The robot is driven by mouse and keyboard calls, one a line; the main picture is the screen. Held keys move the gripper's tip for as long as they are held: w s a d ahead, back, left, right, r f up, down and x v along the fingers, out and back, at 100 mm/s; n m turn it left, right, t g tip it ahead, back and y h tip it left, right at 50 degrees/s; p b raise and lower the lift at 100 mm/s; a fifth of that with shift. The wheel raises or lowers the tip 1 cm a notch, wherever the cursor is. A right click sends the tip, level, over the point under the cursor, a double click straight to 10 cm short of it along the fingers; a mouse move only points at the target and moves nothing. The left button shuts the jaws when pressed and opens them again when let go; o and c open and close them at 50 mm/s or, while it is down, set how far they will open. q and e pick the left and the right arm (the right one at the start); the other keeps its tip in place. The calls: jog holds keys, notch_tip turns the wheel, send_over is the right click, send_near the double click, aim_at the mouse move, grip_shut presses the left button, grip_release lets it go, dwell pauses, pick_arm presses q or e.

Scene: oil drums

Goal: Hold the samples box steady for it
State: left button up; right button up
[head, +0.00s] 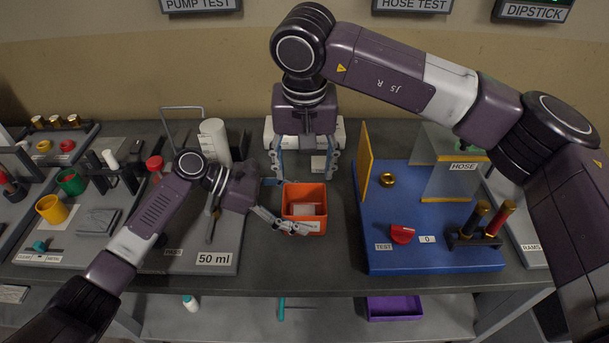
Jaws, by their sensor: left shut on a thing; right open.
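The samples box is an open orange box (304,190) on the grey bench, near the middle of the head view. A small pale block (303,209) lies inside it, and a white label is on its front. My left gripper (284,205) reaches in from the left and is shut on the box at its left side; one finger lies along the front left, partly over the label. My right gripper (305,167) hangs pointing down just behind the box. Its fingers are spread wide, with nothing held between them.
A blue board (400,258) with a tan upright panel (365,160), a brass ring and a red part stands right of the box. A grey tray marked 50 ml (214,258) lies to the left. A small white piece (318,163) sits behind the box. A purple bin (394,307) is on the lower shelf.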

pick_arm(q)
jog(key=o, duration=0.9)
jog(key=shift+o, duration=0.2)
